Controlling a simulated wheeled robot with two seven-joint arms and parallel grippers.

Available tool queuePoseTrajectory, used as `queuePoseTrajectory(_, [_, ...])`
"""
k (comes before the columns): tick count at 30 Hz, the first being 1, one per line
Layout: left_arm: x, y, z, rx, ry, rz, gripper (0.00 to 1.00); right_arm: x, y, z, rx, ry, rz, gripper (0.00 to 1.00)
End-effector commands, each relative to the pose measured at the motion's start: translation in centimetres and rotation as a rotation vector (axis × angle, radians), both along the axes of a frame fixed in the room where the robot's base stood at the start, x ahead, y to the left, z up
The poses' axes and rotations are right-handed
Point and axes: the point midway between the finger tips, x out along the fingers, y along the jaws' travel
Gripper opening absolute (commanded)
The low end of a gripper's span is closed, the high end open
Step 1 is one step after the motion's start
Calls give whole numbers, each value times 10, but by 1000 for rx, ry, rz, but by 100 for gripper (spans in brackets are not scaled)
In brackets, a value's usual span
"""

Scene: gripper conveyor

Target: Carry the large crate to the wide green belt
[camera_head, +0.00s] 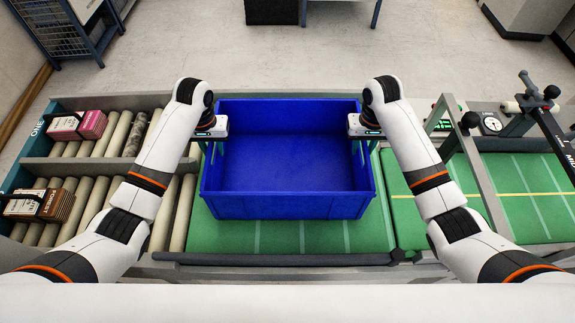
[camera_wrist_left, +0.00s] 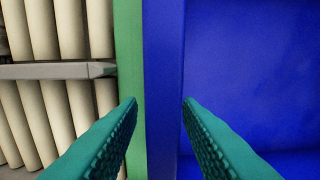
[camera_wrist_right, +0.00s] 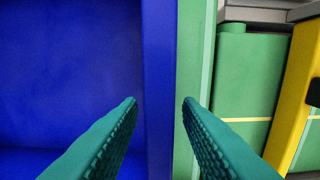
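The large blue crate (camera_head: 290,206) sits upright and empty on the green belt (camera_head: 272,236) in the middle of the head view. My left gripper (camera_head: 210,148) is at the crate's left wall. In the left wrist view its teal fingers (camera_wrist_left: 160,102) are apart, one on each side of the wall's rim (camera_wrist_left: 163,70). My right gripper (camera_head: 360,148) is at the right wall. In the right wrist view its fingers (camera_wrist_right: 160,102) are also apart, astride the rim (camera_wrist_right: 159,60). The fingertips' height against the rim is hard to tell.
Roller lanes (camera_head: 100,180) lie at the left with small boxes (camera_head: 78,125) and (camera_head: 38,205) on them. Another green belt section (camera_head: 520,185) with a yellow line is at the right, beside a metal frame (camera_head: 480,165) and a dial (camera_head: 491,124). A dark bar (camera_head: 275,259) runs along the near edge.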

Motion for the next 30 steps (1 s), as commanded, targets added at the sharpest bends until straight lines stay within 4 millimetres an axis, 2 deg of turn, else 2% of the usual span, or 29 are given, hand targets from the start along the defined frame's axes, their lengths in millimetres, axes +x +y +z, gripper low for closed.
queuePoseTrajectory(5, [1, -1, 14, -2, -4, 0, 32, 0, 1, 0, 1, 0, 1, 32])
queuePoseTrajectory(15, [0, 0, 66, -1, -2, 0, 32, 0, 1, 0, 1, 0, 1, 32])
queuePoseTrajectory(20, [0, 0, 75, 0, -1, 0, 32, 0, 1, 5, 2, -2, 1, 32])
queuePoseTrajectory(23, [0, 0, 76, 0, -1, 0, 32, 1, 1, 17, 2, -4, 1, 32])
queuePoseTrajectory(30, [0, 0, 75, 0, 0, 0, 32, 1, 1, 72, 2, -7, 1, 32])
